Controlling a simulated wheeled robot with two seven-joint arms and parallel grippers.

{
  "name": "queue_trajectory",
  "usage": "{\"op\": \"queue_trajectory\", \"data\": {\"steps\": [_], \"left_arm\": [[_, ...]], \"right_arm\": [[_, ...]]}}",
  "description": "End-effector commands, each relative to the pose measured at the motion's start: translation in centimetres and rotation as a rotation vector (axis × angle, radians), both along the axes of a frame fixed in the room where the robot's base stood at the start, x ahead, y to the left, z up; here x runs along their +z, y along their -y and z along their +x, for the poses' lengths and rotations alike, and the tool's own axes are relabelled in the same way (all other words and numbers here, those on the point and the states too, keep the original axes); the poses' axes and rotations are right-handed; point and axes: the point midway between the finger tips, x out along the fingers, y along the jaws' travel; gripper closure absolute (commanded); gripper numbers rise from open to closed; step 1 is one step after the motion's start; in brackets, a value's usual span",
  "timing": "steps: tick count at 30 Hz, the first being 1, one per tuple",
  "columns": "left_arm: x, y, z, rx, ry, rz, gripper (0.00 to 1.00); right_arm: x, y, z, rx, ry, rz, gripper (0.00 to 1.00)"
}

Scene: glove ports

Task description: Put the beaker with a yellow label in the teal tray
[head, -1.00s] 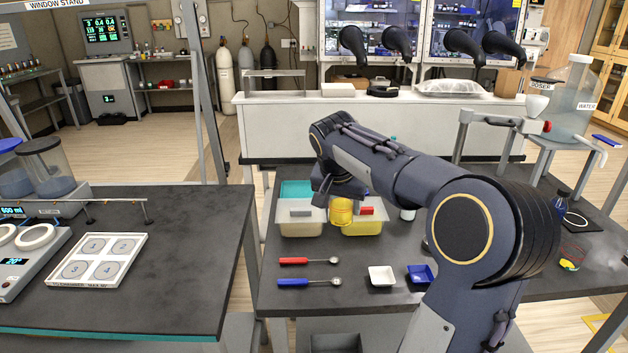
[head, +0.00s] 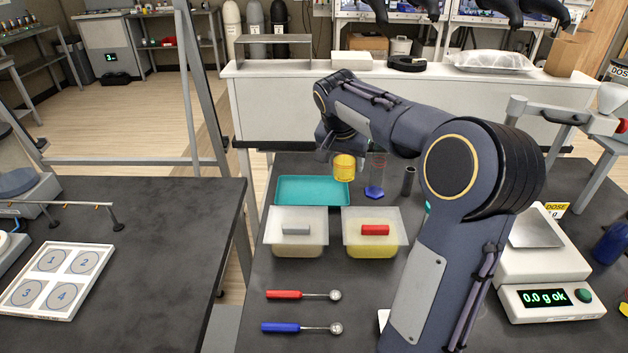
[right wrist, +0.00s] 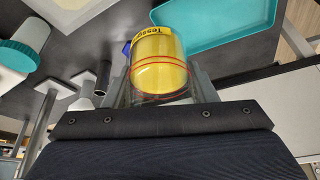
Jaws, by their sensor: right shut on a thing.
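The yellow-labelled beaker (head: 344,167) is clear glass and looks yellow. In the right wrist view the beaker (right wrist: 158,75) shows a yellow label and red lines. My right gripper (head: 328,152) is shut on it and holds it up near the right end of the teal tray. The teal tray (head: 300,190) lies empty at the back of the dark table, and it also shows in the right wrist view (right wrist: 203,36). The fingers are partly hidden behind the beaker and the wrist. My left gripper is not in view.
A glass cylinder with a blue base (head: 375,190) and a dark cylinder (head: 408,181) stand right of the tray. Two lidded tubs, with a grey handle (head: 296,229) and a red handle (head: 375,230), sit in front. A balance (head: 548,298) is at right.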

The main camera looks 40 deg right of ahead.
Motion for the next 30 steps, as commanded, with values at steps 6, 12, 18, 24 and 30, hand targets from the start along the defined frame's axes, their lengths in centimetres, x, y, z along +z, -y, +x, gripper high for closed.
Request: {"op": "queue_trajectory", "data": {"steps": [6,12,18,24,30], "left_arm": [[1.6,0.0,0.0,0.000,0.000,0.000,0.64],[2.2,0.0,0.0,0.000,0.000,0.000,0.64],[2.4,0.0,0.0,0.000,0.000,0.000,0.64],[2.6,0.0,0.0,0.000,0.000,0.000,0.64],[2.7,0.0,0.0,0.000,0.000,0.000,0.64]], "right_arm": [[-2.3,-0.5,5.6,0.002,-0.005,0.002,0.79],[-6.0,-0.7,8.7,0.001,-0.004,0.001,0.79],[-7.7,-0.8,10.1,0.000,0.000,0.000,0.79],[-9.5,-0.9,10.7,0.000,-0.002,0.001,0.79],[-11.6,-0.9,10.7,-0.001,0.001,0.001,0.79]]}}
